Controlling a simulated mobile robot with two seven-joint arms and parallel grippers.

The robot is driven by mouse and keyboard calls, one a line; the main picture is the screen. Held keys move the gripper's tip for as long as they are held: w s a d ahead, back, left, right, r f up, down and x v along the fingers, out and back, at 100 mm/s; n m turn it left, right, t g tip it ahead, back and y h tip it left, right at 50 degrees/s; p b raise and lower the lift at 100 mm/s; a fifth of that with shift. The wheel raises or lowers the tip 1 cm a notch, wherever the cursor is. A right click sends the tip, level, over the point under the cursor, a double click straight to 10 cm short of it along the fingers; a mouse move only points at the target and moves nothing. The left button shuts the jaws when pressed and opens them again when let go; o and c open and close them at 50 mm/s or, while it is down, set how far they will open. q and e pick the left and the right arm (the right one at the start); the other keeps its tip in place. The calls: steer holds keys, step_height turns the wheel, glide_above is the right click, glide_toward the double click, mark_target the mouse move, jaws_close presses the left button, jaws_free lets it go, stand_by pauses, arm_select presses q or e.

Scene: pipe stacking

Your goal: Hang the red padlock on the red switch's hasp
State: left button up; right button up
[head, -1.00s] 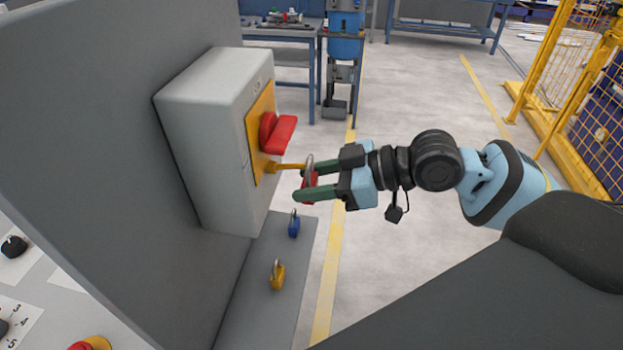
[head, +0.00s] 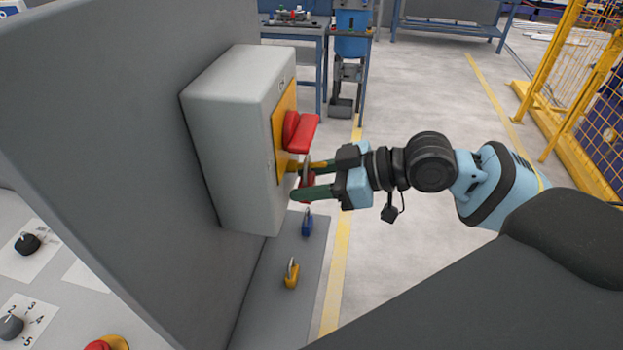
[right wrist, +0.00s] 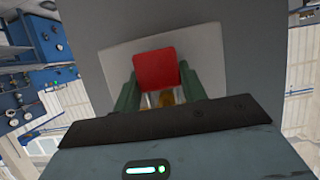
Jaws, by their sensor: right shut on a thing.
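The red switch (head: 300,132) sits on a yellow plate (head: 285,120) on the front of a grey box. Its yellow hasp (head: 295,167) sticks out below the red handle. My right gripper (head: 309,180) is shut on the red padlock (head: 307,177), with its grey shackle upward, right at the hasp. Whether the shackle is around the hasp or beside it I cannot tell. In the right wrist view a red block (right wrist: 157,69), either padlock or switch handle, shows between the green fingers, with a yellow part below it. My left gripper is not in view.
A blue padlock (head: 307,224) and a yellow padlock (head: 291,273) stand on the grey shelf (head: 262,310) below the grey box (head: 240,140). A grey wall panel (head: 130,130) is at the left. A control panel with knobs (head: 27,244) lies at lower left.

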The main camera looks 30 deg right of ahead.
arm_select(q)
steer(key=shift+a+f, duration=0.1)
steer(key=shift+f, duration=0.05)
arm_select(e)
steer(key=shift+a, duration=0.1)
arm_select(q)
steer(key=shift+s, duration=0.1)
arm_select(e)
steer(key=o, duration=1.1)
steer(key=shift+s+d, duration=0.2)
steer(key=shift+d, duration=0.2)
steer(key=v, duration=0.4)
steer(key=shift+s+d+r, duration=0.1)
steer(key=shift+s+r, duration=0.05)
steer(key=shift+r, duration=0.05)
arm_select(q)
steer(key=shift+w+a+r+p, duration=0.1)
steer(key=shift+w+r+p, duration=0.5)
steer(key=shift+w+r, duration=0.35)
arm_select(e)
steer(key=shift+v, duration=1.25)
